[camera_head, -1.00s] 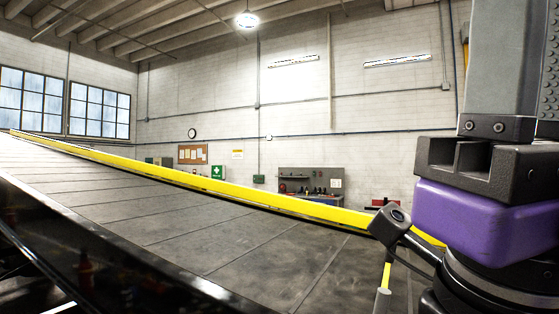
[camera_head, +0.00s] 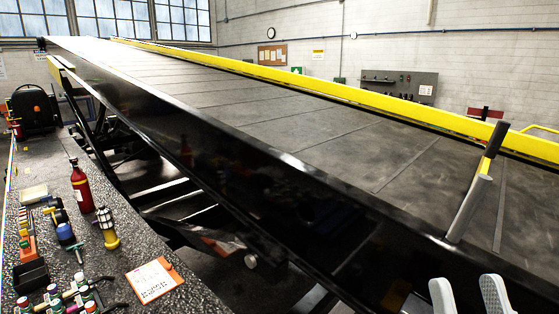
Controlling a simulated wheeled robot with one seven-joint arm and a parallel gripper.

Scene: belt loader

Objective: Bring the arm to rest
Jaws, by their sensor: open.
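The two pale grey fingertips of my gripper (camera_head: 467,288) show at the bottom right edge of the head view. They stand apart with nothing between them, so the gripper is open and empty. The rest of my gripper and arm is out of the picture. The fingertips appear in front of the black side of the belt loader (camera_head: 270,185); I cannot tell the gap between them. A post (camera_head: 468,208) with a grey sleeve and a yellow and black top stands above and behind the fingertips at the loader's near edge.
The dark belt (camera_head: 300,120) slopes up to the left, with a yellow rail (camera_head: 300,83) along its far side. A speckled worktop (camera_head: 110,270) at left holds a red extinguisher (camera_head: 81,186), a lantern (camera_head: 106,228), an orange card (camera_head: 153,280) and several tools.

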